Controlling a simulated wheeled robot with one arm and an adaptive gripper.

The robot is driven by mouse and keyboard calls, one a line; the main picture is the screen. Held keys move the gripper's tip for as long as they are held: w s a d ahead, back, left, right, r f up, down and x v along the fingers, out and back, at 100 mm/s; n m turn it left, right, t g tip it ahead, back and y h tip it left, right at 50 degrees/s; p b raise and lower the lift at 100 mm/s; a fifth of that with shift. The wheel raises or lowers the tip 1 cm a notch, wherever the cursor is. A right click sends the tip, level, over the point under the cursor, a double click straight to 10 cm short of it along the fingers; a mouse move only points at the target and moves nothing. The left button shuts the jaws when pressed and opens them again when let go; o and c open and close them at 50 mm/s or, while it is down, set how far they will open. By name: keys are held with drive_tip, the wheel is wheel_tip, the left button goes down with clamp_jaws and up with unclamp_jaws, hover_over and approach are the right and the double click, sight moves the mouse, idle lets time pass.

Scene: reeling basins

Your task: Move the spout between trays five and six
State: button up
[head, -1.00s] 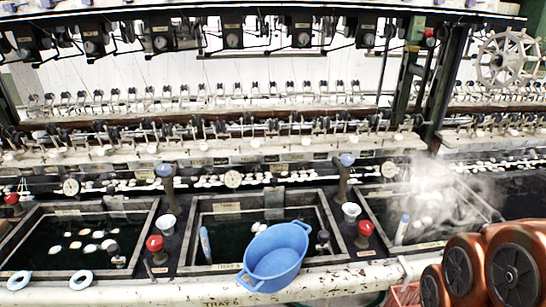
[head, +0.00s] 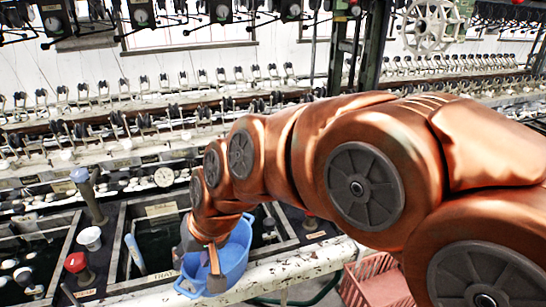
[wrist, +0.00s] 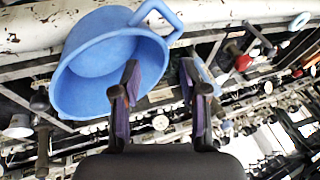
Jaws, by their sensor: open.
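A grey spout with a blue knob (head: 85,195) stands upright on the divider between the left tray (head: 60,222) and the middle tray (head: 118,255). The middle tray's front label reads "TRAY" with its number partly hidden now; earlier it looks like 6. I cannot tell which neighbour is tray five. A second blue-topped spout, seen earlier right of the middle tray, is hidden behind my arm. My gripper (head: 198,262) is open and empty, pointing down over the blue basin (head: 236,255), right of the visible spout. In the wrist view my gripper (wrist: 160,78) has its fingers apart beside the basin (wrist: 85,75).
The basin sits at the middle tray's front rim. A white cup (head: 90,237) and a red knob (head: 75,262) stand on the divider in front of the left spout. A red crate (head: 375,285) is at lower right. Reeling machinery (head: 150,125) runs along the back.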

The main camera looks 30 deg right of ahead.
drive_tip(key=w+a+r+m+t+y+b, duration=0.1)
drive_tip(key=w+r+m+t+b, duration=0.15)
drive_tip(key=w, duration=0.65)
drive_tip(key=w+r+m+t+b, duration=0.2)
drive_tip(key=w+t+b, duration=0.15)
drive_tip(key=w, duration=0.55)
drive_tip(key=w+d+r+m+t+h+b, duration=0.4)
drive_tip(key=w+d+m+t+b, duration=0.3)
drive_tip(key=w+d, duration=0.4)
drive_tip(key=shift+w+d+f+m+g+h+b, duration=0.55)
drive_tip(key=shift+d+f+m+g+h+b, duration=1.5)
drive_tip(key=shift+d, duration=3.25)
drive_tip(key=shift+w+d+f+m+g+h+b, duration=0.75)
drive_tip(key=shift+d+f+m+h, duration=1.65)
drive_tip(key=shift+d+m, duration=2.2)
drive_tip(key=shift+w+d+f+m+g+h+b, duration=0.4)
drive_tip(key=shift+d+f+m+g+h+b, duration=1.7)
drive_tip(key=shift+d, duration=3.85)
drive_tip(key=shift+r+t+h+p, duration=0.25)
drive_tip(key=shift+t+h+p, duration=0.25)
drive_tip(key=shift+t, duration=0.1)
clamp_jaws()
